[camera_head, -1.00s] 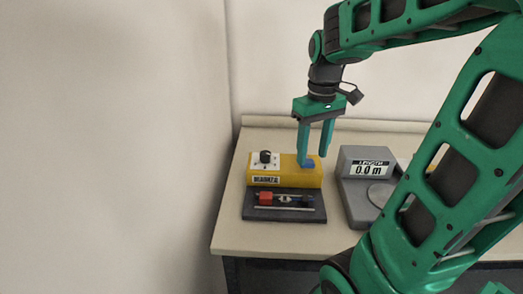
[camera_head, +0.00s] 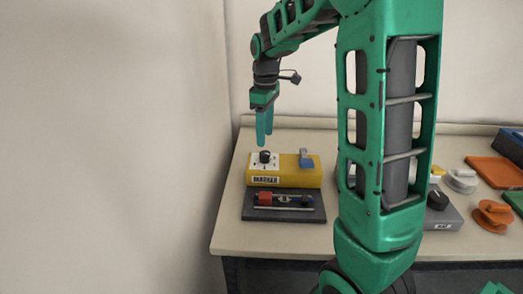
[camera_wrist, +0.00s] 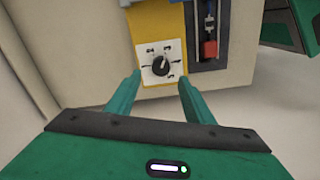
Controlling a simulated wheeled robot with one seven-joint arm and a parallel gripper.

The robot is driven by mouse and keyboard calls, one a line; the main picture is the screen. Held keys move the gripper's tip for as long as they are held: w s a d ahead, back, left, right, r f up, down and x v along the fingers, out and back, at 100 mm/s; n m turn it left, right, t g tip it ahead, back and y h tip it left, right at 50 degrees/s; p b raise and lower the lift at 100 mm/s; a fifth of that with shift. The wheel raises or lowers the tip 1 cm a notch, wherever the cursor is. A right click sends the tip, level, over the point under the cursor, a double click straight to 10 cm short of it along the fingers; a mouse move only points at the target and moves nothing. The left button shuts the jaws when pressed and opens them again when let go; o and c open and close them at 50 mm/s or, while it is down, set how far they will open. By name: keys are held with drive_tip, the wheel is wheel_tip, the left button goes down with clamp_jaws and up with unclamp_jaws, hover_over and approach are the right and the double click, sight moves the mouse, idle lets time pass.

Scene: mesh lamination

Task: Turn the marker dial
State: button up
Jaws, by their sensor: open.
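The marker dial (camera_head: 264,157) is a black knob on a white plate at the left end of a yellow box (camera_head: 290,174). The box has a label on its front and a blue switch (camera_head: 306,160) on top at the right. My gripper (camera_head: 264,143) is open and empty, pointing down just above the dial. In the wrist view the dial (camera_wrist: 160,66) lies between and beyond my two open fingertips (camera_wrist: 160,78), with its white plate and marks visible around it. No contact with the dial shows.
A dark tray (camera_head: 285,214) with a red block (camera_head: 265,198) and rails lies in front of the yellow box. My arm hides the middle of the table. Orange and grey items (camera_head: 492,215) stand at the right, and the wall is close behind.

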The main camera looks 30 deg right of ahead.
sight(264, 152)
wheel_tip(264, 152, down, 7)
drive_tip(key=shift+r, duration=0.2)
drive_tip(key=c, duration=1.1)
drive_tip(key=shift+o, duration=0.3)
drive_tip(key=shift+a, duration=0.15)
drive_tip(key=shift+r, duration=0.1)
